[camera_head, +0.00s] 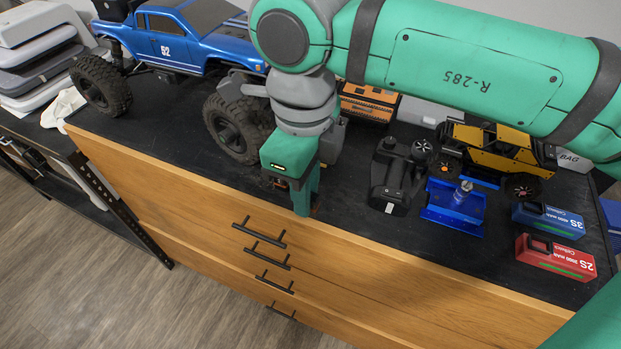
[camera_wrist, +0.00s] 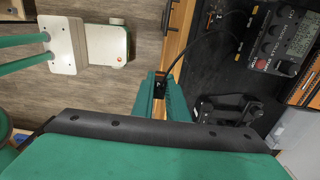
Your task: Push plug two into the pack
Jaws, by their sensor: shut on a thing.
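My gripper (camera_head: 303,200) points down at the front edge of the dark worktop in the head view. In the wrist view my gripper (camera_wrist: 160,92) is shut on a small black plug (camera_wrist: 160,86), mostly hidden between the fingers. A black cable (camera_wrist: 186,50) curves from it toward the worktop. I cannot tell which number this plug has. A blue 3S pack (camera_head: 548,220) and a red 2S pack (camera_head: 556,257) lie at the right end of the worktop, well apart from my gripper. Neither pack shows in the wrist view.
A blue truck (camera_head: 185,40) stands back left. A black transmitter (camera_head: 393,175), a yellow crawler (camera_head: 492,155) and a blue stand (camera_head: 453,206) lie between my gripper and the packs. A charger with a display (camera_wrist: 285,40) shows in the wrist view. Drawer handles (camera_head: 259,234) project from the wooden front.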

